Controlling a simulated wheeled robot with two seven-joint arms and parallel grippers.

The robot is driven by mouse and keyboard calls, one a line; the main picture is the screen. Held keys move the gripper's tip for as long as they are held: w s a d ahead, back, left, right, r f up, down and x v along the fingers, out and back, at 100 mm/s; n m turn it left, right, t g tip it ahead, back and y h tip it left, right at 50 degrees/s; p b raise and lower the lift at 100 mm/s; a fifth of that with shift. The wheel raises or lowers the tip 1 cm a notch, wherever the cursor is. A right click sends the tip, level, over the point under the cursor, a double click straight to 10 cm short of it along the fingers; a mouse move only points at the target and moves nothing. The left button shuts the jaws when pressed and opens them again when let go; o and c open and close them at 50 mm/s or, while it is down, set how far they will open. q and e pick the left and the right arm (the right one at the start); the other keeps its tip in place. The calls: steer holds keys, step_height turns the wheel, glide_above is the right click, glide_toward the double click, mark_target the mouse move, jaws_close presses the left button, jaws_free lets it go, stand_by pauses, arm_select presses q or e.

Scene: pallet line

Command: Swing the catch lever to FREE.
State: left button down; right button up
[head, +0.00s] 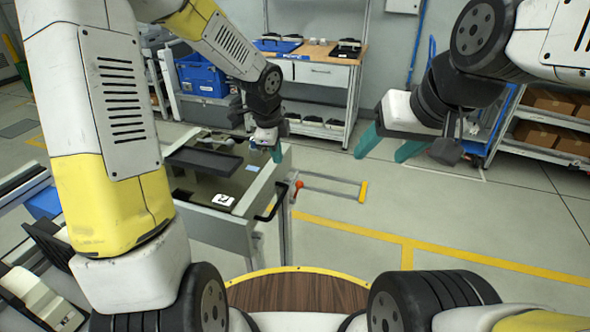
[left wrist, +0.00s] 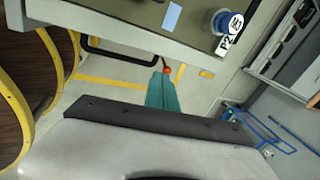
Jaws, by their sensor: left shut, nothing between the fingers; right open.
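The catch lever (head: 296,188) shows as a small red-orange handle on the right side of the grey cart, near its corner. In the left wrist view the red-orange lever (left wrist: 165,65) lies just past my fingertips; I cannot tell whether they touch. My left gripper (head: 277,154) is shut and empty, above the cart's right edge, and its teal fingers also show in the left wrist view (left wrist: 163,82). No FREE marking can be read. My right gripper (head: 388,148) is open and empty, raised over the floor at the right.
A shelf of cardboard boxes (head: 555,105) stands at right. The floor between is clear.

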arm_select(q)
steer(key=d+f+m, duration=0.1)
steer(key=w+d+f+m, duration=0.1)
steer(key=f, duration=0.1)
steer(key=w+d+f+m, duration=0.1)
steer(key=shift+w+f+h, duration=0.1)
steer(key=shift+f+h, duration=0.25)
steer(key=shift+h, duration=0.05)
steer(key=shift+f+g, duration=0.1)
steer(key=shift+g, duration=0.2)
steer(key=x, duration=0.9)
steer(key=shift+w+f, duration=0.15)
steer(key=shift+f, duration=0.25)
steer(key=shift+w+d, duration=0.1)
